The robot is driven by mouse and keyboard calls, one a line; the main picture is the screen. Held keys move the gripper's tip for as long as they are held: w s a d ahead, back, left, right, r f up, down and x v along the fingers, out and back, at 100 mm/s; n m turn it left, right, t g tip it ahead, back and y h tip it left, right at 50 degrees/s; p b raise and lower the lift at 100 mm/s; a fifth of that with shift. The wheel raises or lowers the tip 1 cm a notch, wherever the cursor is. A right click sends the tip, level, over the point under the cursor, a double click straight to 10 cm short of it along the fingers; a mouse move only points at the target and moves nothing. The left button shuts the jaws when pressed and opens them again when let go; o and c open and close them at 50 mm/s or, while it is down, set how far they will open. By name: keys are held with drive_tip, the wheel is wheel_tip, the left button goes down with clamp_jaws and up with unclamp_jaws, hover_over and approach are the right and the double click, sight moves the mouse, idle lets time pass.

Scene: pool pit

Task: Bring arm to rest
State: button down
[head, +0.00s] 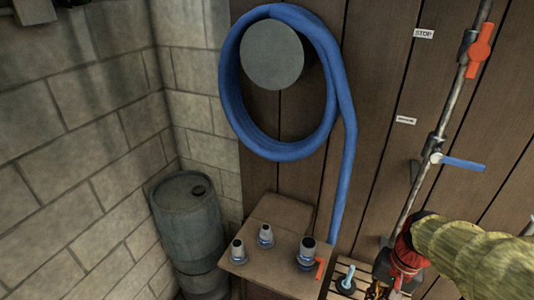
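My arm, in a ribbed olive cover with a red cuff, reaches in from the right edge in the head view. My gripper (380,290) is at its end, low in the picture, over or beside a slatted wooden surface (340,269). Its fingers are small, dark and partly cut by the bottom edge, so I cannot tell whether they are open or shut, or whether they hold anything.
A small table (276,262) bears several grey-and-blue fittings (265,236) and an orange-red piece (319,268). A blue hose (230,90) hangs on the plank wall. A pipe with a red valve handle (480,50) and blue lever (463,163) runs above my gripper. A barrel (188,225) stands left.

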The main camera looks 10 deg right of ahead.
drive_tip(key=a+r+n+t+h+b, duration=0.1)
drive_tip(key=a+r+n+t+b, duration=0.3)
drive_tip(key=a+n+b, duration=0.3)
drive_tip(key=a+t+b, duration=0.1)
drive_tip(key=a, duration=0.4)
drive_tip(key=shift+s+a+n+h+b, duration=0.3)
drive_tip(key=shift+s+n+b, duration=0.05)
drive_tip(key=shift+n+b, duration=0.05)
drive_tip(key=shift+d+r, duration=0.1)
